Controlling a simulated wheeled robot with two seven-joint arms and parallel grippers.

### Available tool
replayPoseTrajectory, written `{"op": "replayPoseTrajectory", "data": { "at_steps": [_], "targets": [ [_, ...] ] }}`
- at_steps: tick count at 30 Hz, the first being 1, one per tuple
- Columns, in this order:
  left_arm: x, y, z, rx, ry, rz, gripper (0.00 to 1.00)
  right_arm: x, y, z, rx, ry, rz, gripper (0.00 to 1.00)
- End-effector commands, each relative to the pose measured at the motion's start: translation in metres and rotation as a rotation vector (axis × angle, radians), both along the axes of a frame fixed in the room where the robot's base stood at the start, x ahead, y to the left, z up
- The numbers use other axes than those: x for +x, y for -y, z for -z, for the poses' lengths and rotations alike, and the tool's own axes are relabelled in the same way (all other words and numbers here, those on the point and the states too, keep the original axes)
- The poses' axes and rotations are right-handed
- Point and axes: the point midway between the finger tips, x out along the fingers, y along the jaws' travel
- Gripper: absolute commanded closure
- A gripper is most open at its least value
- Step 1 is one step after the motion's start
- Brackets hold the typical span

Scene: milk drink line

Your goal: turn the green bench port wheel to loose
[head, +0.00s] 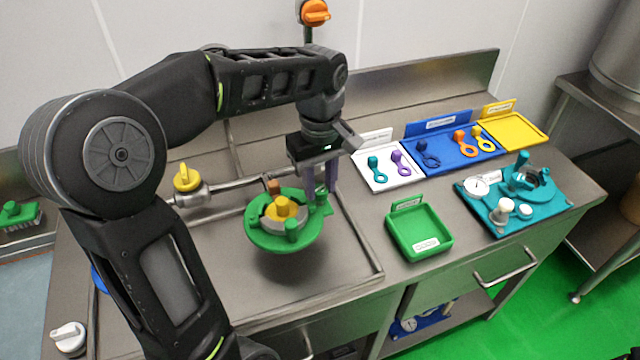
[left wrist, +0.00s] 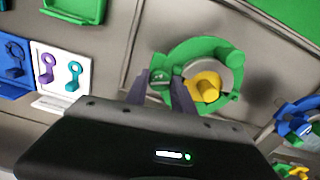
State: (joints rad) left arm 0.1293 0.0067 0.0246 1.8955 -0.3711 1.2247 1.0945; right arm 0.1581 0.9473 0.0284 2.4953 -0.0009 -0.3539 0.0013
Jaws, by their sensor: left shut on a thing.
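The green bench port wheel (head: 262,238) sits on the bench in the head view, a green ring with upright knobs around a metal hub with a yellow centre piece (head: 285,207). It also shows in the left wrist view (left wrist: 190,49). My left gripper (head: 319,205) points down at the right side of the wheel, its two fingers shut on a green knob (left wrist: 160,80) at the rim. The fingers partly hide that knob. My right gripper is in neither view.
A yellow valve handle (head: 187,178) on a pipe stands left of the wheel. A green tray (head: 420,232) lies to the right. White, blue (head: 452,160) and yellow trays stand behind, and a teal fixture (head: 500,215) is at far right.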

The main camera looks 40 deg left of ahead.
Motion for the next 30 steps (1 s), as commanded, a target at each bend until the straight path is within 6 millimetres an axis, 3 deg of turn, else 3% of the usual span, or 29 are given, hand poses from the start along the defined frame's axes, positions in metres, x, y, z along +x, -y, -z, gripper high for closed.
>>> {"op": "replayPoseTrajectory", "data": {
  "at_steps": [9,24,25,30],
  "targets": [
    [0.0004,0.0,-0.0003,0.0,0.001,-0.144,1.0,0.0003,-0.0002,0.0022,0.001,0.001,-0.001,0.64],
    [0.0004,0.0,-0.0005,0.0,0.001,-0.169,1.0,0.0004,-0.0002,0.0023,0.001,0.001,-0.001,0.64],
    [0.0004,0.0,-0.0004,0.0,0.001,-0.169,0.69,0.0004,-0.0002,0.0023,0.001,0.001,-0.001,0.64],
    [0.0003,-0.0001,-0.0003,0.0,0.001,-0.168,0.55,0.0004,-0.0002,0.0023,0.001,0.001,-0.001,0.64]
  ]
}}
